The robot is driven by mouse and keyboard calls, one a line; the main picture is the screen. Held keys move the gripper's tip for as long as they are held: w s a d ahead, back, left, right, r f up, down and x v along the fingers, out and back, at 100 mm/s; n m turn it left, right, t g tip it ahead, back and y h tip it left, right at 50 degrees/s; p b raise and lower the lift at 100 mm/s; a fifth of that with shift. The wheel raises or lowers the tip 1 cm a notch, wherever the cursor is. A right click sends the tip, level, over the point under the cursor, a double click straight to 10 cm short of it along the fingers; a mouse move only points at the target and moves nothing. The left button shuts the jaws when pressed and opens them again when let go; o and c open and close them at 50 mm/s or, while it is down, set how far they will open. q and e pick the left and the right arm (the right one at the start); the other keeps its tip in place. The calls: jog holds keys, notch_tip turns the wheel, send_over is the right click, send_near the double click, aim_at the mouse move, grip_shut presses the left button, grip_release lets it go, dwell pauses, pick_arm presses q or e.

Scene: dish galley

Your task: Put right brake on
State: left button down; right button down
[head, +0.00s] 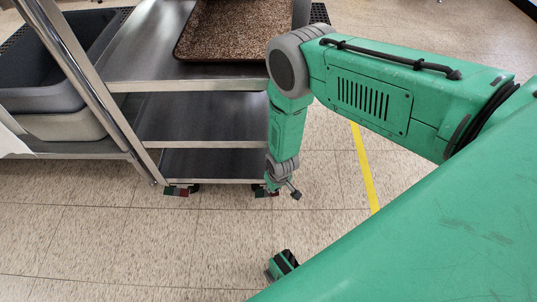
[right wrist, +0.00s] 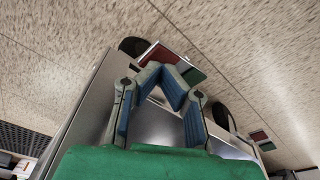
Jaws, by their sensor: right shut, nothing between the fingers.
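A steel cart (head: 205,129) with stacked shelves stands ahead. Low at its near right corner is a red-and-green brake pedal (head: 262,193), partly hidden by my right gripper (head: 284,187). A like pedal (head: 175,191) sits at the near left corner. In the right wrist view, a pedal with a red half (right wrist: 159,56) and a green half (right wrist: 192,76) lies just beyond the fingertips of my right gripper (right wrist: 163,73). The gripper is shut and empty, pointing down at the pedal; I cannot tell whether they touch. My left gripper is not in view.
A brown speckled tray (head: 232,30) lies on the cart's top. Grey tubs (head: 58,85) stand on a metal-framed rack at left. A yellow floor line (head: 365,170) runs right of the cart. The tiled floor (head: 130,245) in front is clear.

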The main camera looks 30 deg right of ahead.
jog(key=shift+f, duration=0.9)
dwell(0.3)
jog(key=shift+r+p, duration=2.8)
jog(key=shift+r, duration=0.75)
